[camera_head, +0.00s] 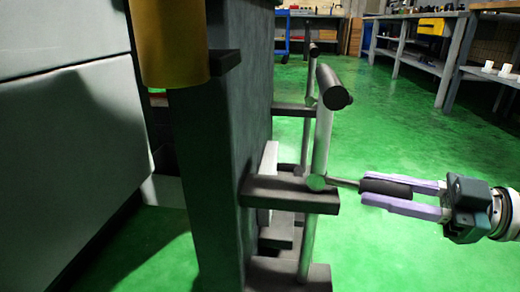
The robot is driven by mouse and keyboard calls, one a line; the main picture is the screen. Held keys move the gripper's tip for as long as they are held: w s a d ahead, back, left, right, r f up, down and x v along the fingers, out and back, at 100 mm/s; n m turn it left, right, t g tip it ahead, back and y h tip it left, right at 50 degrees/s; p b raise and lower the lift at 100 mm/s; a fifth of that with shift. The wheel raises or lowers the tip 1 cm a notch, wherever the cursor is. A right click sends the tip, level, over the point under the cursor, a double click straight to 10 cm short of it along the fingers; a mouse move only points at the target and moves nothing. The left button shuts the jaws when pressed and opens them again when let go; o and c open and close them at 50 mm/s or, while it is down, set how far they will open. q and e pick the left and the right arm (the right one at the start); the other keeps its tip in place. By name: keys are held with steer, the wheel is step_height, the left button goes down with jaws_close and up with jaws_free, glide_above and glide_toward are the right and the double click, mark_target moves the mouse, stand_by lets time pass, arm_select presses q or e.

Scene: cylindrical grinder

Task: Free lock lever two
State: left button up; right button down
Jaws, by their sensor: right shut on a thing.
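The lock lever (383,187) has a dark cylindrical handle on a thin metal rod, pointing right from a small round pivot (316,183) on a vertical metal post. The pivot sits at the outer end of a dark bracket (290,195) on the machine's side. My right gripper (385,195) comes in from the right, its purple fingers shut on the dark handle, one on each side. My left gripper is not in view. I cannot tell which of the levers is number two from the picture alone.
The dark machine column (215,170) stands left of the post, with a yellow cylinder (170,45) at its top. Another post with a dark top (313,50) stands behind. Green floor (420,130) is open to the right; workbenches (415,45) stand far back.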

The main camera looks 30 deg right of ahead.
steer(key=shift+w+d, duration=0.15)
steer(key=shift+d, duration=0.05)
stand_by(0.4)
steer(key=c, duration=0.6)
jaws_free()
steer(key=shift+s+d, duration=0.2)
steer(key=shift+s, duration=0.1)
steer(key=v, duration=0.9)
steer(key=shift+d+b, duration=0.25)
steer(key=shift+b, duration=0.05)
